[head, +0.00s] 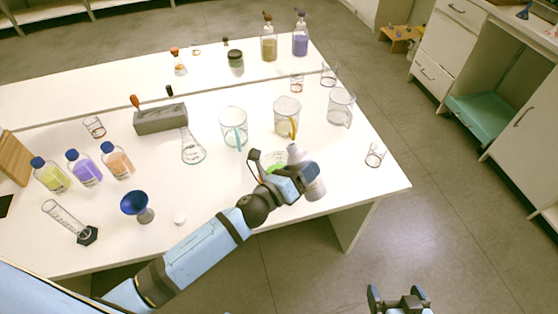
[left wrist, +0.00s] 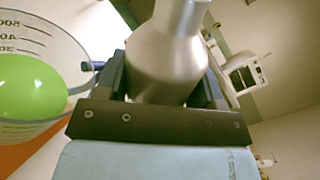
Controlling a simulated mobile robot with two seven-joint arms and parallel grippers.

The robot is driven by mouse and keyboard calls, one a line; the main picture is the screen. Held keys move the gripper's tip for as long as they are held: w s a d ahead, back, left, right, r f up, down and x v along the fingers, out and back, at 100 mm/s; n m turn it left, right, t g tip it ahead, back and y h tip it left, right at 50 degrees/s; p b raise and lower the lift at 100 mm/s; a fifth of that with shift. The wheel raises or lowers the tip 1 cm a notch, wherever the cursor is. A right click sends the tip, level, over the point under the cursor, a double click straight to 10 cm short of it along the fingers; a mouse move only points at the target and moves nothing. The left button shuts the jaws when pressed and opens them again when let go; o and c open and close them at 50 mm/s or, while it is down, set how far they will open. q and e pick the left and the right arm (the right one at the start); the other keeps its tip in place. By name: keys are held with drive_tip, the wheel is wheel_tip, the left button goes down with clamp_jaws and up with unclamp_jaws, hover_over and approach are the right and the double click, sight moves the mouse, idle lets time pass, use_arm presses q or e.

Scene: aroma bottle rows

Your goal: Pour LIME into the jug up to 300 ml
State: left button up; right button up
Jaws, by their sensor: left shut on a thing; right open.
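My left gripper (head: 300,178) is shut on a silver-grey bottle (head: 315,188), which leans with its neck toward the upper left. The bottle fills the middle of the left wrist view (left wrist: 168,60), and I see no label on it. A clear jug (head: 254,169) stands beside the gripper, partly hidden by my arm. Bright green liquid (head: 276,165) shows in it. In the left wrist view the green (left wrist: 30,88) lies just below the 300 mark, seen at a slant. I cannot tell whether liquid is flowing. My right gripper (head: 400,298) is open and empty off the table.
Clear jugs (head: 234,130) stand behind the arm, two more to their right. A flask (head: 192,150) and grey box (head: 160,119) stand left of them. Several blue-capped bottles (head: 84,168), a blue funnel (head: 136,204) and a cylinder (head: 66,217) are at left. The table's right front is mostly clear.

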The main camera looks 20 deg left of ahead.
use_arm(q)
drive_tip(key=shift+s+d+f+m+b, duration=0.15)
drive_tip(key=shift+d+f+m+b, duration=0.15)
drive_tip(key=shift+f+m+b, duration=0.5)
drive_tip(key=m, duration=0.3)
drive_tip(key=shift+s+d+f, duration=0.15)
drive_tip(key=shift+d+f, duration=0.25)
drive_tip(key=shift+s+d+f+m, duration=0.15)
drive_tip(key=shift+f+m, duration=0.1)
drive_tip(key=shift+m, duration=0.45)
wheel_tip(320, 180, down, 2)
drive_tip(key=shift+d+f+m+g+b, duration=0.15)
drive_tip(key=shift+m+g+b, duration=0.25)
drive_tip(key=shift+b, duration=0.45)
drive_tip(key=shift+s+d+f+m+b, duration=0.15)
drive_tip(key=shift+f+m+b, duration=0.3)
drive_tip(key=shift+f+m, duration=0.25)
drive_tip(key=shift+r, duration=0.1)
